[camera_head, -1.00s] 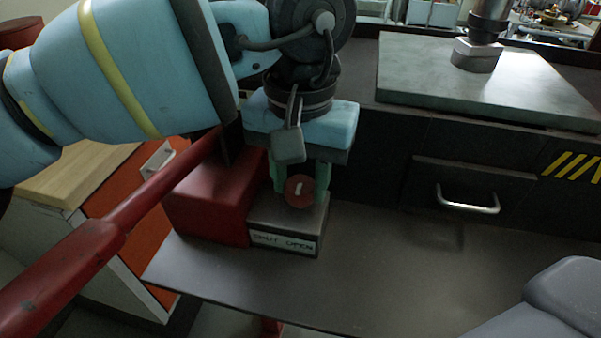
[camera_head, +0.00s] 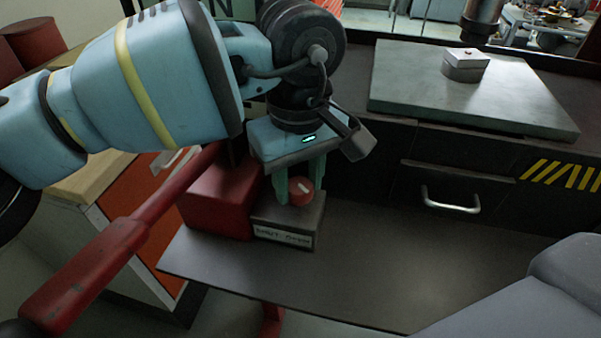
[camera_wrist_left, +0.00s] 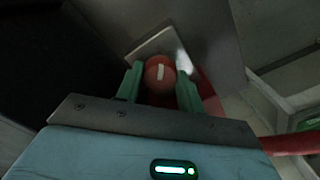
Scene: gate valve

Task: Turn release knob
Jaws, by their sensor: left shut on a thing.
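The release knob (camera_head: 301,190) is a small round red knob with a white pointer mark. It sits on a grey metal box (camera_head: 300,224) with a label on its front; part of the wording is too blurred to read. My left gripper (camera_head: 299,188) comes down from above, its green fingers on either side of the knob and shut on it. In the left wrist view the knob (camera_wrist_left: 160,73) lies between the two green fingertips (camera_wrist_left: 160,85), its white mark nearly upright. My right gripper is not in view.
A red block (camera_head: 215,203) with a long red lever (camera_head: 110,250) stands left of the box. The dark shelf (camera_head: 390,265) is clear to the right. A drawer handle (camera_head: 450,200) and a grey slab (camera_head: 470,95) are behind.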

